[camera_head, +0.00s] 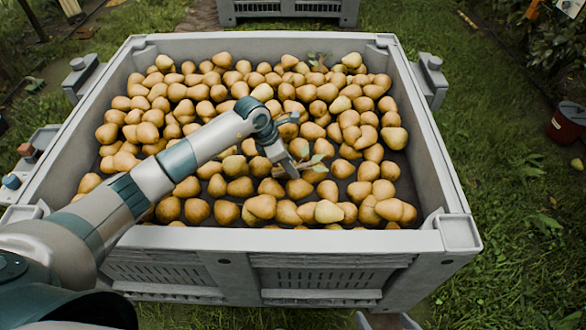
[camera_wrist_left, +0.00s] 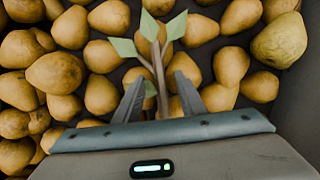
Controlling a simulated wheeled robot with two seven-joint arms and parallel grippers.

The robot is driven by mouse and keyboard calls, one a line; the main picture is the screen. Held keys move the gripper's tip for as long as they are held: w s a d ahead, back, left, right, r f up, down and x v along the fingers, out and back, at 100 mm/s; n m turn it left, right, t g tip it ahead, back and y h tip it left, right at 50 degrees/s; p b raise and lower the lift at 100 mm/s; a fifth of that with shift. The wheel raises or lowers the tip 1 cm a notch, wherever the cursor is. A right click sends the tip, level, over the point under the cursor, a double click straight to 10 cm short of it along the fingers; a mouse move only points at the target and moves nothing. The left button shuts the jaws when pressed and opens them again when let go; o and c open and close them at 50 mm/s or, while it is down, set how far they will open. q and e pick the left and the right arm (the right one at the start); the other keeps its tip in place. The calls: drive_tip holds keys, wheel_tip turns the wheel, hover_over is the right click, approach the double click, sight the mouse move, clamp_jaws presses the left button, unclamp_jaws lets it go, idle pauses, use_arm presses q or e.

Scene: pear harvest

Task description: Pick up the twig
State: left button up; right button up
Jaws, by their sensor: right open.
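A twig with a brown forked stem and pale green leaves (camera_head: 315,162) lies on the pears inside the large grey crate (camera_head: 245,240). In the left wrist view the twig (camera_wrist_left: 158,70) stands up the middle, its leaves beyond the fingertips. My left gripper (camera_head: 297,168) is down at the pears beside the twig. In its wrist view my left gripper (camera_wrist_left: 158,88) has its fingers apart, with the stem between them; the stem's lower end is hidden by the gripper body. My right gripper (camera_head: 388,321) is open at the bottom edge, outside the crate, only partly in view.
Many pears (camera_head: 200,95) fill the crate around the twig. Another leafy sprig (camera_head: 318,61) lies at the crate's back. A second grey crate (camera_head: 290,8) stands behind, and a red bucket (camera_head: 567,124) stands at right. Grass to the right is mostly clear.

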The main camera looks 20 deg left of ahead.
use_arm(q)
drive_tip(key=shift+c, duration=0.3)
idle(0.4)
clamp_jaws()
